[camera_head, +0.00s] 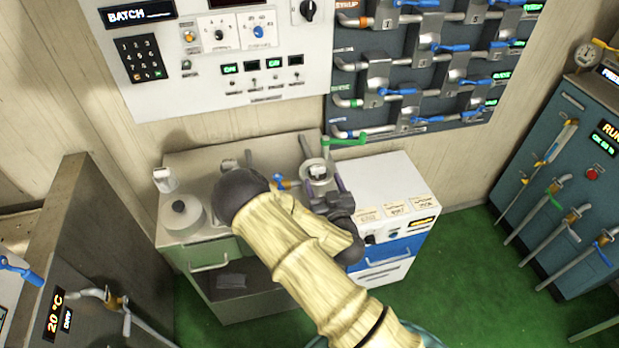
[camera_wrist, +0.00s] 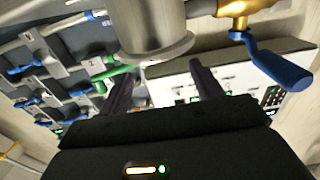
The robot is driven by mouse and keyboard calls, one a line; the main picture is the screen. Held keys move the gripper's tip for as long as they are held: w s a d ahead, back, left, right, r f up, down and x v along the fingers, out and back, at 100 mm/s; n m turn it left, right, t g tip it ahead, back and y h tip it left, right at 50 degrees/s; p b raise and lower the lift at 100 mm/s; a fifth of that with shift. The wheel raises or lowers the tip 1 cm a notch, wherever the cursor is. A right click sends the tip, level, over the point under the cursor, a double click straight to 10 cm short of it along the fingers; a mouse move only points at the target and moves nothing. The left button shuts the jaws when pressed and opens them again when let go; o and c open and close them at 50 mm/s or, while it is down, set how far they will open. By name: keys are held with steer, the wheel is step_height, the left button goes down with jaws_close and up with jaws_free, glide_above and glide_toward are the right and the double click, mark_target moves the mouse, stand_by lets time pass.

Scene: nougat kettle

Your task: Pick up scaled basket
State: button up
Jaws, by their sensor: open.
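I cannot make out a scaled basket for certain in either view. My gripper (camera_wrist: 160,68) shows in the wrist view as two dark fingers spread apart, with nothing seen between them but the panel behind. A grey flanged cylinder (camera_wrist: 158,38) hangs into the top of the wrist view, in front of the fingers or close to them; I cannot tell whether it touches. In the head view my arm reaches over the counter, and its dark wrist hides much of the gripper. A grey round fitting (camera_head: 316,170) stands beside the wrist there.
A brass valve with a blue handle (camera_wrist: 275,62) is close on the right in the wrist view. A lidded pot (camera_head: 181,219) stands on the counter's left. A white cabinet (camera_head: 385,182) stands to the right. Pipes and valves (camera_head: 400,92) line the wall.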

mark_target(318, 169)
steer(key=shift+w, duration=0.1)
steer(key=shift+p+x, duration=1)
steer(key=shift+x, duration=1.55)
steer(key=shift+f, duration=0.1)
steer(key=c, duration=1.1)
